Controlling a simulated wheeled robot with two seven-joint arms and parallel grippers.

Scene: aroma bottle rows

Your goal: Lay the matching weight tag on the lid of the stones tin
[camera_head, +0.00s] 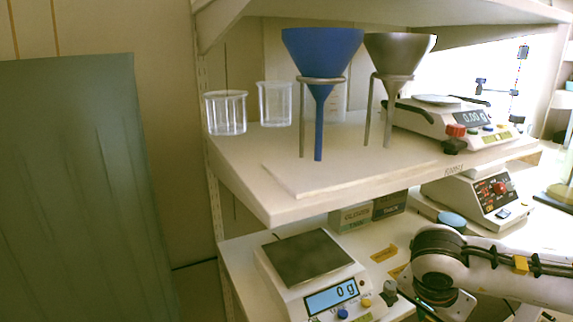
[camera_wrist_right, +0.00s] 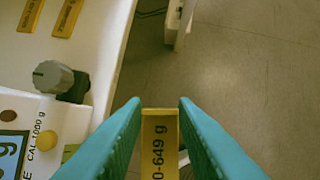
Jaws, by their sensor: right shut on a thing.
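My right gripper (camera_wrist_right: 160,108) is shut on a yellow weight tag (camera_wrist_right: 160,145) in the right wrist view. The tag sits between the teal fingers, and the visible part of its print reads "0-649 g". Two more yellow tags (camera_head: 384,253) (camera_head: 398,270) lie on the lower shelf in the head view; they also show at the upper left of the right wrist view (camera_wrist_right: 30,14) (camera_wrist_right: 68,16). My right arm reaches in from the right in the head view, its gripper out of sight there. I cannot make out the stones tin. My left gripper is not in view.
A scale (camera_head: 312,270) reading "0 g" stands on the lower shelf, a grey knob (camera_wrist_right: 55,78) beside it. The upper shelf (camera_head: 290,205) holds a blue funnel (camera_head: 322,50), a grey funnel (camera_head: 398,48), clear beakers (camera_head: 226,114) and another scale (camera_head: 450,118). Open floor (camera_wrist_right: 240,60) lies beyond the shelf edge.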

